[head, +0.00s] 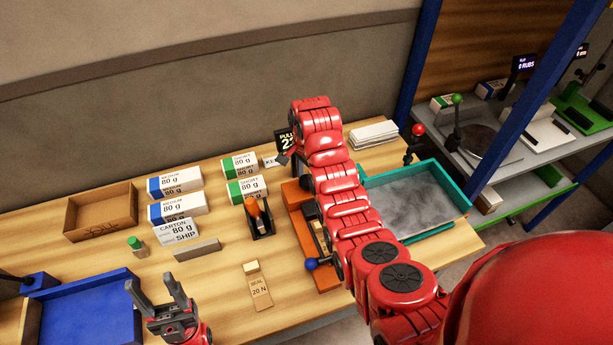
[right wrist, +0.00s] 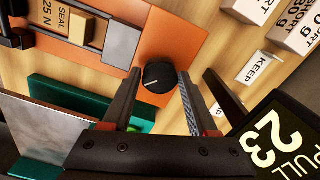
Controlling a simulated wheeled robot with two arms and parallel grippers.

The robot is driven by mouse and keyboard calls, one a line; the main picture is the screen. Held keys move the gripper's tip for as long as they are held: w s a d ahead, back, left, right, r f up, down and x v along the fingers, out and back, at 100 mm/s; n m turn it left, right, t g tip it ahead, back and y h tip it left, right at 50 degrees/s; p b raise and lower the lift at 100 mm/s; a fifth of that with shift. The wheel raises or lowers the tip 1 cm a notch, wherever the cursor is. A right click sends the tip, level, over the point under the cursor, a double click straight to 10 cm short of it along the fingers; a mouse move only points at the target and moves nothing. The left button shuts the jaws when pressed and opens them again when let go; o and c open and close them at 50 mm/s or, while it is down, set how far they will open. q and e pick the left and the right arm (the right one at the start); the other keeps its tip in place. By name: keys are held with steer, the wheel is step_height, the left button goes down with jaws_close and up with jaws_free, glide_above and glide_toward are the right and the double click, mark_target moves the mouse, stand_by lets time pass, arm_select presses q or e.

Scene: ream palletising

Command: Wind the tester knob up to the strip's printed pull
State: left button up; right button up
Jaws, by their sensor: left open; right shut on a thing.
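The black tester knob (right wrist: 158,77) stands on the orange tester plate (right wrist: 172,38). My right gripper (right wrist: 160,80) is shut on the knob, with one finger on each side. In the head view, my red right arm hides the knob and part of the orange tester (head: 297,197). A strip printed SEAL 25 N (right wrist: 62,22) lies at the tester's clamp end beside a grey block. The dark display (right wrist: 278,140) reads PULL 23; it is partly hidden in the head view (head: 284,140). My left gripper (head: 152,284) is open and empty over the table's front left.
Another tag, SEAL 20 N (head: 260,292), lies on the table. Several reams (head: 178,208) and an open carton (head: 100,212) stand behind. A blue tray (head: 85,308) is at left, a teal-rimmed tray (head: 425,238) right of my arm.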

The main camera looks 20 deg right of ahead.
stand_by(0.3)
steer(key=o, duration=1.4)
steer(key=shift+c, duration=0.2)
step_height(320, 180, up, 10)
steer(key=f+p, duration=0.1)
steer(key=p, duration=0.8)
step_height(320, 180, up, 6)
glide_above(306, 180)
steer(key=shift+d+r, duration=0.1)
steer(key=shift+r, duration=1.05)
